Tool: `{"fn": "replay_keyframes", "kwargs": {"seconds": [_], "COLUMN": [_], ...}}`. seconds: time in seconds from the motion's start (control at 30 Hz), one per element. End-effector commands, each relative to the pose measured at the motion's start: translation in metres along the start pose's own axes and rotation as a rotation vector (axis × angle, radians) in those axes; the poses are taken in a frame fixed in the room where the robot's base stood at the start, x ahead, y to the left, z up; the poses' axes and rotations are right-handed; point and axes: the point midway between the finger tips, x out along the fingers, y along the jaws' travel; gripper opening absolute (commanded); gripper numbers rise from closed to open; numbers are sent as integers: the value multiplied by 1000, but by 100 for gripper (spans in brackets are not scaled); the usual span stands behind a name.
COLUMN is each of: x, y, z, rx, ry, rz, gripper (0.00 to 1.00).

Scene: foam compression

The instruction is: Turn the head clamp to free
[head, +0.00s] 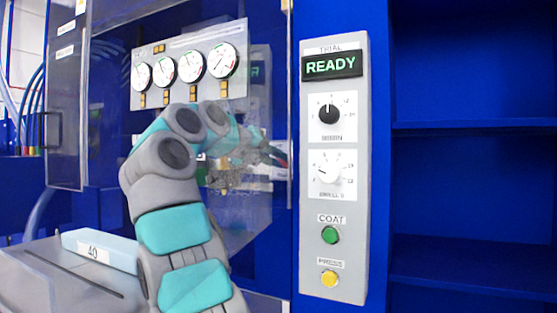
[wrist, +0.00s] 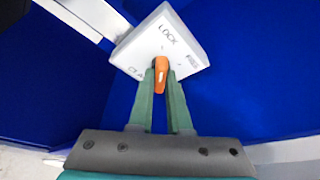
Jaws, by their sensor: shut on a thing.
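The head clamp's white plate (wrist: 145,47) shows in the wrist view, tilted, with LOCK printed near its top and what looks like FREE on its right side. Its orange lever (wrist: 160,65) stands at the plate's lower middle. My gripper (wrist: 161,78) has its two green fingers on either side of the lever and is shut on it. I cannot tell which label the lever points to. In the head view my grey and teal arm reaches toward the clear panel, and the clamp is not clearly visible there.
A grey control panel (head: 312,200) with a READY display (head: 332,66), two dials, a green button (head: 330,235) and a yellow button (head: 329,279) stands right of my arm. Several gauges (head: 192,66) are behind. A pale blue block (head: 110,252) marked 40 lies at lower left.

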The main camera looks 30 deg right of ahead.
Motion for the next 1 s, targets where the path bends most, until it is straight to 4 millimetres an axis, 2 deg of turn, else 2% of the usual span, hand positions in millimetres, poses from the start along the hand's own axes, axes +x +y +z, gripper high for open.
{"fn": "replay_keyframes", "kwargs": {"seconds": [0.33,0.7,1.0], "x": [-1,-1,0], "y": [1,0,0], "z": [1,0,0], "rx": [135,398,537], "ry": [0,-2,-1], "rz": [61,170,226], "gripper": [0,0,0]}}
